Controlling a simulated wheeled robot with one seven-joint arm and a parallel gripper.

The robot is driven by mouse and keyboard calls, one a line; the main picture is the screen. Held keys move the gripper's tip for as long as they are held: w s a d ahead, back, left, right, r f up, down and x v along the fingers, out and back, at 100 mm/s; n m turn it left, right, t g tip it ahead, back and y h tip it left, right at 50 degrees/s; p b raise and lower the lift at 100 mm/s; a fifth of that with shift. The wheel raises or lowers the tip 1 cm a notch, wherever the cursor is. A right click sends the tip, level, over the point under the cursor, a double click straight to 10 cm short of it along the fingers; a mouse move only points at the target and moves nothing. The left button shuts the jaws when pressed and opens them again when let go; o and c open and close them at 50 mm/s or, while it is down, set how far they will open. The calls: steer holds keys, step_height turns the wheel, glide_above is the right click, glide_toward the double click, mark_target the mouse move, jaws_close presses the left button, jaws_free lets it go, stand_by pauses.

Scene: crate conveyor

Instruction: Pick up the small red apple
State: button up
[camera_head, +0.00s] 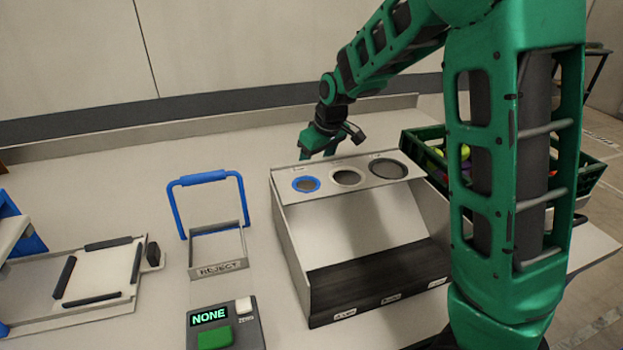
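No small red apple can be clearly made out. My arm hides much of this crate, and the contents are too small to tell apart fully. My gripper (318,157) is just behind the back edge of the metal sorting box, left of the crate and apart from it. It points down with its fingers spread, and I see nothing between them.
The metal sorting box (350,215) has three round holes in its top. A REJECT tray (218,267) with a blue handle (203,178) stands to its left. A display reading NONE (209,316) is in front. A flat platform (100,275) lies at the left.

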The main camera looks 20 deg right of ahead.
steer(key=shift+w+f, duration=0.15)
steer(key=shift+f, duration=0.4)
steer(key=c, duration=1.1)
steer(key=shift+c, duration=0.2)
steer(key=shift+r, duration=0.15)
